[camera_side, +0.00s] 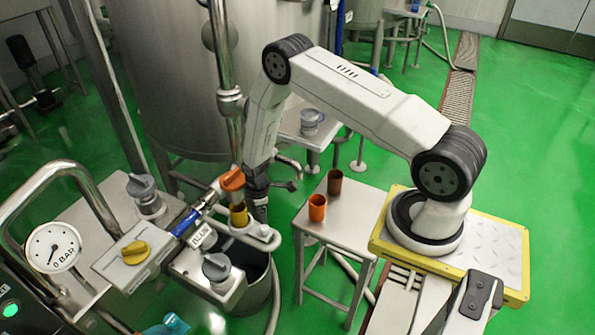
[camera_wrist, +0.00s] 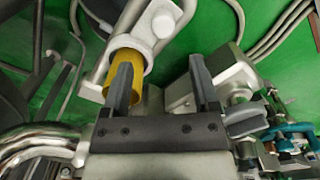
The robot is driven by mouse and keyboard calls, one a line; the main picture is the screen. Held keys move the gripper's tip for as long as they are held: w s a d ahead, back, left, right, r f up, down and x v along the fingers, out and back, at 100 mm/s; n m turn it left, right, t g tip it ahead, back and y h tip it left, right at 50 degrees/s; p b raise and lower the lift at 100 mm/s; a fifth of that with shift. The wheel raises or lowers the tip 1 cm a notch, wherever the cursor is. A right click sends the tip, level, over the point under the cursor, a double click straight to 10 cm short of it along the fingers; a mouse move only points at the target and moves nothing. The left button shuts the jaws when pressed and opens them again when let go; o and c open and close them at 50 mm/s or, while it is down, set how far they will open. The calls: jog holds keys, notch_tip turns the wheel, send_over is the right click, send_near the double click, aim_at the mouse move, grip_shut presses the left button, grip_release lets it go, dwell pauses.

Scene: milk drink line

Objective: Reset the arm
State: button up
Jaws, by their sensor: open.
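My gripper (camera_side: 258,200) hangs at the end of my arm, close to the right of a yellow cup (camera_side: 238,215). In the wrist view my gripper (camera_wrist: 160,80) has its two dark fingers spread, with nothing between them. The yellow cup (camera_wrist: 127,65) shows behind and beside the left finger, which hides part of it. The cup sits at the light metal holder (camera_side: 262,236) under the orange-handled valve (camera_side: 232,179). I cannot tell whether a finger touches the cup.
An orange cup (camera_side: 317,209) and a brown cup (camera_side: 334,183) stand on a small steel table (camera_side: 345,215). A pressure gauge (camera_side: 52,247), a yellow-knobbed valve (camera_side: 135,251) and bent pipes crowd the left. A dark bucket (camera_side: 257,290) stands below the holder.

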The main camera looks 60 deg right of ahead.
jog(key=shift+r, duration=0.35)
jog(key=shift+w+a+r, duration=0.1)
jog(key=shift+a+r, duration=0.05)
jog(key=shift+r, duration=0.45)
notch_tip(320, 180, up, 10)
jog(key=a+m, duration=0.2)
jog(key=s+a+r+m+t, duration=0.1)
jog(key=s+a+r+m, duration=0.2)
jog(key=s+r, duration=0.4)
jog(key=s+a+r+m+t, duration=0.1)
jog(key=s+a+r+m, duration=0.3)
jog(key=s+r, duration=0.3)
notch_tip(320, 180, up, 4)
jog(key=shift+s+r+t, duration=0.1)
jog(key=shift+s+t, duration=0.2)
jog(key=shift+s, duration=0.05)
